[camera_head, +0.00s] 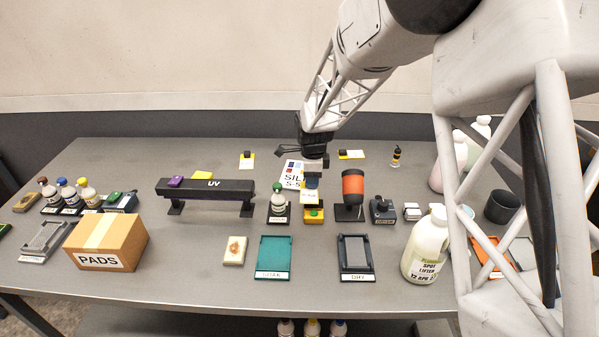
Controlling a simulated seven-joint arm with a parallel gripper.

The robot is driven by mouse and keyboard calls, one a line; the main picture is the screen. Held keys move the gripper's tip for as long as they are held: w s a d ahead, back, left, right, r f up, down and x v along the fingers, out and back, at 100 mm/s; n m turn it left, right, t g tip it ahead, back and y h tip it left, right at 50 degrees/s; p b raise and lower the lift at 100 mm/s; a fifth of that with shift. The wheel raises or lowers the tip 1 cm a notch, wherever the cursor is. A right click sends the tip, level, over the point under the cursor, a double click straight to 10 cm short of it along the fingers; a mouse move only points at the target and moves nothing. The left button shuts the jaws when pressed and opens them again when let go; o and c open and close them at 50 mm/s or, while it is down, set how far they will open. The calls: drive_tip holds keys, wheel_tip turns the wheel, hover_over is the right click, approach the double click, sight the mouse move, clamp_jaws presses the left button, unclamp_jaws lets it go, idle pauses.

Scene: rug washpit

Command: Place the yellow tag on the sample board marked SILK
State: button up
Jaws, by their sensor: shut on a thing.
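My gripper (313,181) hangs over the middle of the table. It is shut on a small yellow-and-white piece, seemingly the yellow tag (308,197), which shows just below the fingers; its edges are hard to make out. The sample board marked SILK (291,179) is a white board with dark letters behind and to the left of the gripper. The gripper hides its right side, so only "SIL" and part of a lower line read. I cannot tell whether the tag touches the board.
A UV bar (207,188) is to the left. Cards with black clips lie behind, left (246,163) and right (351,154). A spot lifter jug (425,250) stands front right.

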hover_over(301, 168)
drive_tip(key=shift+d+f, duration=0.1)
drive_tip(key=shift+f, duration=0.65)
idle(0.4)
drive_tip(key=shift+f, duration=1.75)
drive_tip(key=shift+f, duration=0.1)
drive_tip(key=o, duration=0.9)
wheel_tip(301, 168, up, 12)
